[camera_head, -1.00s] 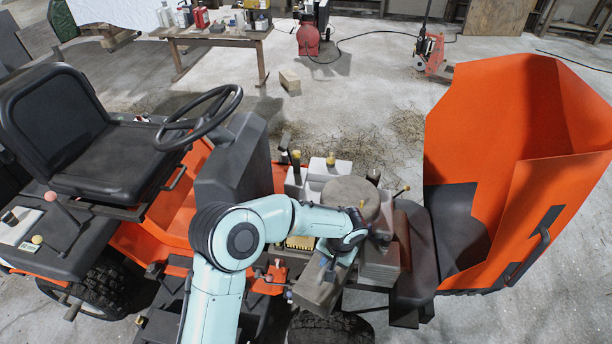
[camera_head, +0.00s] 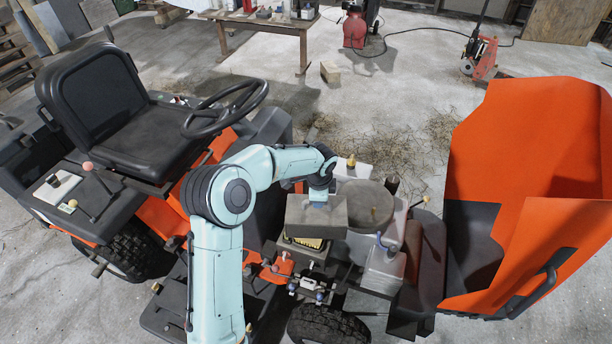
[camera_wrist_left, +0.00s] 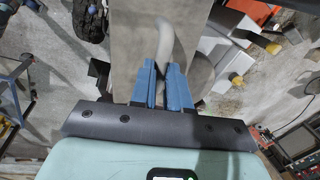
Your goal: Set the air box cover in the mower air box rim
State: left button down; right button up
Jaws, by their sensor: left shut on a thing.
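The air box cover (camera_head: 302,214), a grey boxy lid, is held by my left gripper (camera_head: 318,202). In the left wrist view, the blue fingers (camera_wrist_left: 166,72) are shut on the curved grey handle on top of the cover (camera_wrist_left: 135,45). The cover is roughly level, above the mower air box rim (camera_head: 304,253). A yellow pleated filter (camera_head: 308,242) shows between the cover's front edge and the rim. A gap seems to remain between cover and rim; the cover hides most of the rim. My right gripper is not in view.
A round grey engine housing (camera_head: 369,203) stands close right of the cover. The steering wheel (camera_head: 225,108) and black seat (camera_head: 120,115) are at left. The raised orange hood (camera_head: 535,150) stands at right. A workbench (camera_head: 262,22) is at the back.

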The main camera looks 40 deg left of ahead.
aim_at(306, 197)
pick_arm(q)
jog(key=a+r+m, duration=0.1)
jog(key=w+a+r, duration=0.1)
jog(key=a, duration=0.1)
jog(key=a+r+m, duration=0.1)
jog(key=shift+w+a+m+p, duration=0.2)
jog(key=shift+m+p, duration=0.1)
jog(key=shift+p, duration=0.1)
jog(key=shift+a+r+m+h, duration=0.3)
jog(key=shift+a+m, duration=0.1)
jog(key=shift+a, duration=0.1)
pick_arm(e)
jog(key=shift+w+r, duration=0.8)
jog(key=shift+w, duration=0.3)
pick_arm(q)
jog(key=shift+s, duration=0.1)
jog(key=shift+f, duration=0.2)
jog(key=shift+s+f+b, duration=0.1)
jog(key=shift+f+b, duration=0.4)
jog(key=shift+f, duration=1.5)
notch_tip(306, 197, down, 5)
jog(key=shift+b, duration=0.65)
jog(key=shift+f+b, duration=0.35)
jog(key=shift+f, duration=0.9)
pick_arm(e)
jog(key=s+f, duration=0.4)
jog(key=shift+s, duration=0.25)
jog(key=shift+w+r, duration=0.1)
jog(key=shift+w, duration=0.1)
